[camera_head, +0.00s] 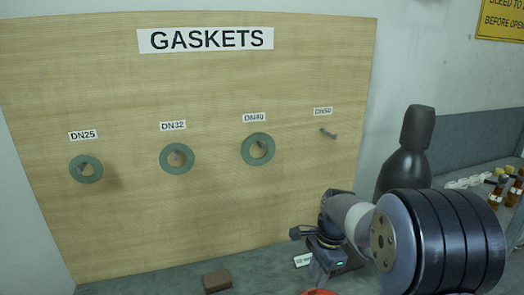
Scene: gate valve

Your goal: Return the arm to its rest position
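My arm reaches in from the lower right, and its large dark joint fills that corner. The pale wrist leads left to my gripper (318,248), a dark unit with a small green light, low in front of the gasket board (230,225). The fingers are small and dark, and I cannot tell whether they are open or shut. I see no gasket held there. Part of the gripper is hidden or cut off by the lower edge.
Green gaskets hang at DN25 (86,169), DN32 (177,158) and DN40 (258,149). The DN50 peg (328,133) is bare. A brown block (217,281) lies below the board. A red-orange rim (320,292) shows at the bottom. Small bottles (497,188) stand at right.

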